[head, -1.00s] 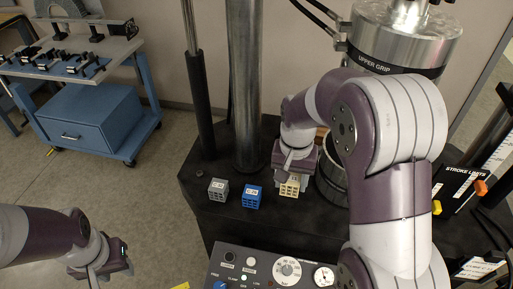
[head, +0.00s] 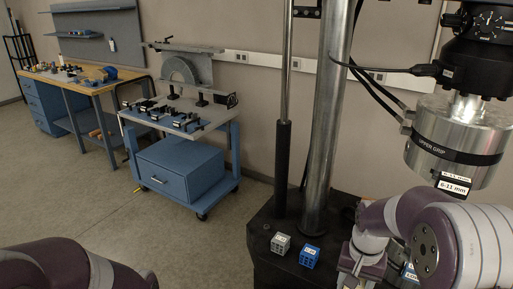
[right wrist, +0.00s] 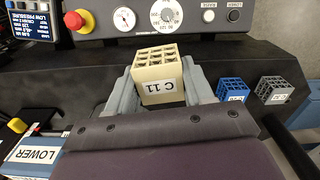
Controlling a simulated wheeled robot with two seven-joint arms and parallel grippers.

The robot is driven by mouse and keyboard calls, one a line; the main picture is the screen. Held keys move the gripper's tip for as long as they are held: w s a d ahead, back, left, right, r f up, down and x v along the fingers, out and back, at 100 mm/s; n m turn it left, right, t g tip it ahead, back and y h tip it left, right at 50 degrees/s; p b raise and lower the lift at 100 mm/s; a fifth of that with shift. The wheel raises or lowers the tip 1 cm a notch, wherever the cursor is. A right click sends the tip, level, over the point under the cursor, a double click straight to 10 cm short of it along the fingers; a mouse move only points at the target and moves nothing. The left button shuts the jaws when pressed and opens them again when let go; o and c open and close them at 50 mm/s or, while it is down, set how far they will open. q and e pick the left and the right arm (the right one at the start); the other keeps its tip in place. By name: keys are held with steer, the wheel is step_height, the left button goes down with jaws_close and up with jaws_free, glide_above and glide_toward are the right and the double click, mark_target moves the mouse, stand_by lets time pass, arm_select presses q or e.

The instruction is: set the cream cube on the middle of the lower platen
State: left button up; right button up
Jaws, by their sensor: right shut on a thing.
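The cream cube (right wrist: 160,80), an open lattice block labelled C 11, sits between the fingers of my right gripper (right wrist: 161,96) in the right wrist view. The gripper is shut on it, one finger on each side. In the head view my right wrist (head: 362,258) is at the bottom, right of the blue cube, and the cream cube cannot be made out. A part labelled LOWER (right wrist: 38,153) shows at the lower left of the right wrist view; the platen's top face is not clearly visible. My left forearm enters the head view at lower left, its gripper outside the frame.
A grey cube (head: 281,244) and a blue cube (head: 309,256) stand on the black machine base, left of my right wrist. The upper grip (head: 458,140) hangs above my right arm. A control panel (right wrist: 190,18) with a red button lies beyond the cream cube.

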steer(key=shift+w+a+f+n, duration=0.6)
steer(key=shift+w+f+n, duration=0.2)
steer(key=shift+f, duration=0.3)
steer(key=shift+w+a+f+n, duration=0.6)
steer(key=shift+w+f+n, duration=0.25)
steer(key=shift+f, duration=0.2)
steer(key=shift+w+a+f+n, duration=0.6)
steer(key=shift+w+f+n, duration=0.2)
steer(key=shift+f, duration=0.3)
